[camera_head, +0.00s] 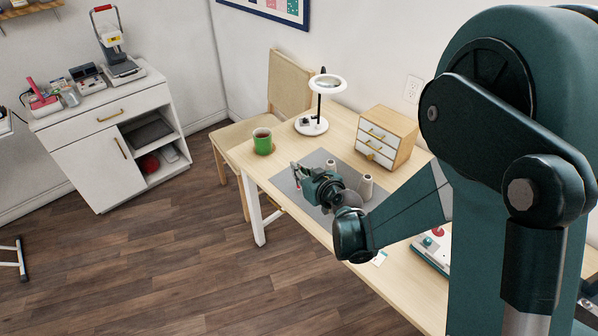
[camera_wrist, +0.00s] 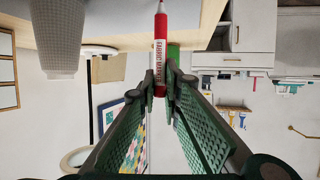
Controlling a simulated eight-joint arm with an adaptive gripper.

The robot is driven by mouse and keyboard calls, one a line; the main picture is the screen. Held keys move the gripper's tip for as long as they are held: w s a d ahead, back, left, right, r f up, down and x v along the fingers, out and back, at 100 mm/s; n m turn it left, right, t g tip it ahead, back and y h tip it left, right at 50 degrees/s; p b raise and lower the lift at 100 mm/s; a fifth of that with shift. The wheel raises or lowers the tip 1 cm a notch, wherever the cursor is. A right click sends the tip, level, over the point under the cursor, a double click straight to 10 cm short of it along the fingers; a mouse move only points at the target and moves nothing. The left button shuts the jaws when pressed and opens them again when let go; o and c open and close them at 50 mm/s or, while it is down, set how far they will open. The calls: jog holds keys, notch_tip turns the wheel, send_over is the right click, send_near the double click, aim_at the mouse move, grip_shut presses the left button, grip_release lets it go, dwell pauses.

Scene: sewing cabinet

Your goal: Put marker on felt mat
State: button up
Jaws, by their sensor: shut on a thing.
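The marker is red with a white label; in the wrist view the marker (camera_wrist: 160,50) is between my fingertips, its pointed end toward the tabletop, which shows at the top of that upside-down picture. My gripper (camera_wrist: 161,82) is shut on it. In the head view my gripper (camera_head: 298,177) is over the left part of the grey felt mat (camera_head: 284,186), and the marker shows only as a small red and white sliver. I cannot tell whether the marker touches the mat. My arm hides part of the mat.
Thread cones (camera_head: 366,187) stand on the mat to the right of my gripper. A ring lamp (camera_head: 312,122) and a small drawer box (camera_head: 386,138) stand at the back of the wooden table (camera_head: 338,232).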

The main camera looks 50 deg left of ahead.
jog(key=shift+f, duration=0.15)
jog(key=o, duration=0.7)
jog(key=shift+r, duration=0.25)
jog(key=p+v, duration=0.1)
jog(key=v, duration=1.1)
jog(key=shift+p, duration=0.4)
dwell(0.5)
